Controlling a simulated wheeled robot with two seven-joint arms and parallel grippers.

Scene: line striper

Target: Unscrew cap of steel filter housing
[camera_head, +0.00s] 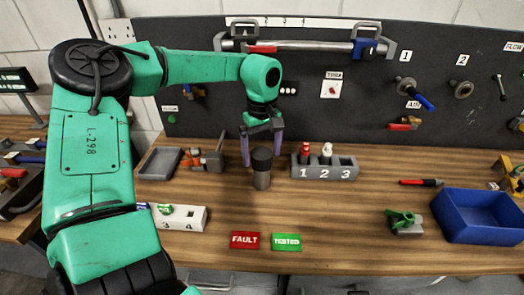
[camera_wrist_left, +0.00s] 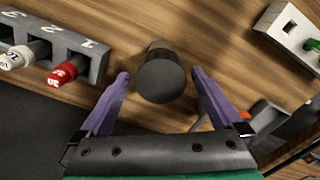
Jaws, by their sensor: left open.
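The filter housing (camera_head: 262,180) stands upright on the wooden bench, a grey-brown cylinder with a dark cap (camera_head: 262,158) on top. In the left wrist view the round dark cap (camera_wrist_left: 161,81) lies between the purple fingers. My left gripper (camera_head: 263,153) comes down from above with its fingers open, one on each side of the cap. In the left wrist view gaps show between the cap and both fingers of my left gripper (camera_wrist_left: 160,85). My right gripper is not in view.
A grey rack (camera_head: 323,172) with red and white-topped cartridges stands right of the housing. A grey tray (camera_head: 160,163) and an orange clamp-like tool (camera_head: 205,160) are left. FAULT (camera_head: 244,241) and TESTED (camera_head: 287,242) plates lie in front. A blue bin (camera_head: 478,225) is far right.

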